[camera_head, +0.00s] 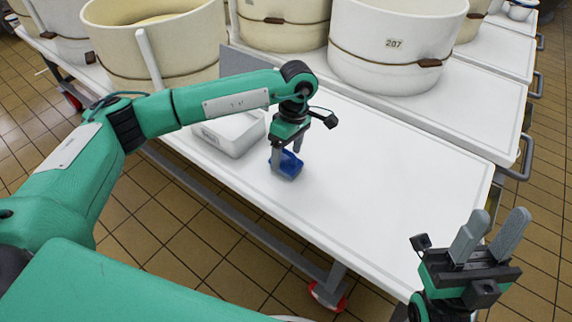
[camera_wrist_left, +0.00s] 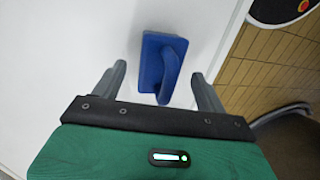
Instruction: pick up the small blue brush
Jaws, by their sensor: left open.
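The small blue brush (camera_head: 291,166) lies on the white table, below my left gripper. In the left wrist view the brush (camera_wrist_left: 152,62) shows a flat block with a raised handle, and its near end lies between the two fingers. My left gripper (camera_head: 286,161) is open, with its fingers pointing down, one on each side of the brush; it also shows in the left wrist view (camera_wrist_left: 160,85). Whether the fingers touch the brush cannot be told. My right gripper (camera_head: 492,232) is at the lower right, fingers apart and pointing up, with nothing between them.
A white tub (camera_head: 232,135) stands just left of the brush on the white table (camera_head: 400,160). Large round vats (camera_head: 390,50) stand along the back. The table right of the brush is clear. The tiled floor (camera_head: 215,250) lies beyond its front edge.

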